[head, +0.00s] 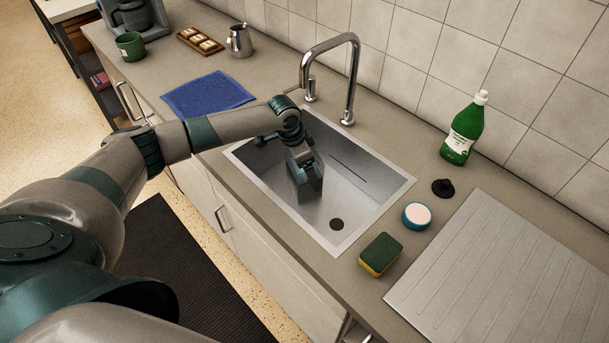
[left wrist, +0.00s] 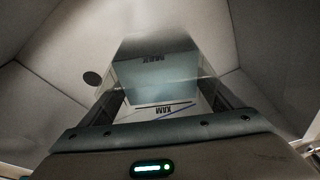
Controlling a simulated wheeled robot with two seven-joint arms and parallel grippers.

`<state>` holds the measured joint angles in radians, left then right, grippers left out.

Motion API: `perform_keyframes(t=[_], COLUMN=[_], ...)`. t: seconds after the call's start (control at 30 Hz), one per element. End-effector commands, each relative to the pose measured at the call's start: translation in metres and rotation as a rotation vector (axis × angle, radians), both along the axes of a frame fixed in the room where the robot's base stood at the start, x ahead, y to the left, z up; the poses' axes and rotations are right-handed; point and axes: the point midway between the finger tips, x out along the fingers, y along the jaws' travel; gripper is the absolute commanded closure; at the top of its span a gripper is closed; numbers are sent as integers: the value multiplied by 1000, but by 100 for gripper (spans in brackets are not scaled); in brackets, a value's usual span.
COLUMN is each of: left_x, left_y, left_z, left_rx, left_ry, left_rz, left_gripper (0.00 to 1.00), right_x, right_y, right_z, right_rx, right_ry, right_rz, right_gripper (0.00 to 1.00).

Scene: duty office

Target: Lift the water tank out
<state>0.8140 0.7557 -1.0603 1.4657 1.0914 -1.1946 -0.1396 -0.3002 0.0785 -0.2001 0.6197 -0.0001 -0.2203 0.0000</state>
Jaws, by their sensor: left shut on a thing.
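My left gripper (head: 308,190) reaches down into the steel sink (head: 393,190), toward its left side. In the left wrist view it is shut on a clear, bluish thing with dark lettering, which looks like the water tank (left wrist: 153,75). A thin dark blue line crosses near the lettering. In the head view the tank is hard to make out against the steel; a blue line shows right of the gripper. Whether the tank touches the sink floor I cannot tell. My right gripper is out of view.
The tap (head: 350,85) arches over the sink's back edge. A green bottle (head: 463,130), black stopper (head: 443,188), round tub (head: 416,215) and sponge (head: 380,254) stand to the right. A blue cloth (head: 208,95) lies left. A coffee machine (head: 132,15) stands at far left.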

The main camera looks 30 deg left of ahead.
Motion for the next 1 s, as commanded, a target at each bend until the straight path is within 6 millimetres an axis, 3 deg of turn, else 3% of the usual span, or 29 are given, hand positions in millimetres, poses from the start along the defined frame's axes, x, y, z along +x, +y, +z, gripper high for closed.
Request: perform_keyframes(t=[0.37, 0.63, 1.0], left_x=[2, 2, -38], left_y=[0, 0, -40], left_z=[10, 42, 74], left_rx=[-2, -2, -2], left_ry=[-6, -7, -6], left_rz=[0, 0, -5], left_gripper=[68, 68, 68], right_x=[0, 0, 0], right_y=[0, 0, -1], right_z=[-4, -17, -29], right_rx=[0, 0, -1], right_ry=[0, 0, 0], right_rz=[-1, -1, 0], right_gripper=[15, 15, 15])
